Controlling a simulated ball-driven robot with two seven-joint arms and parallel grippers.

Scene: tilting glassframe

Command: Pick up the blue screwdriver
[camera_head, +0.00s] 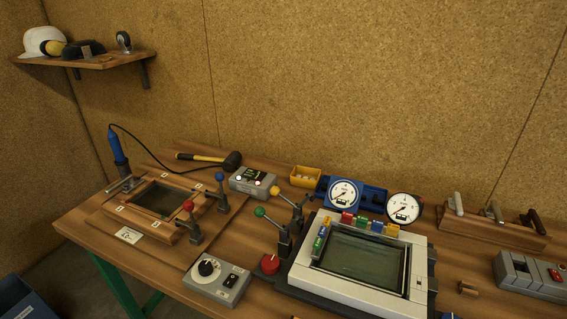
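A blue-handled tool (116,147) stands tilted slightly, handle up, at the back left of the wooden bench (85,212). A thin black cord runs from its top and curves down to the bench. Its lower end goes into a dark holder or sleeve, so its tip is hidden. It is the only thing in view like a blue screwdriver, though the cord makes it look like a powered tool. Neither of my grippers shows in the head view.
A wooden frame (117,213) with a dark pane sits beside the tool, with levers at its right. A mallet (205,158), gauges (342,194), control boxes (216,281) and a white-framed screen unit (408,274) crowd the bench. A shelf (90,61) hangs at the upper left.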

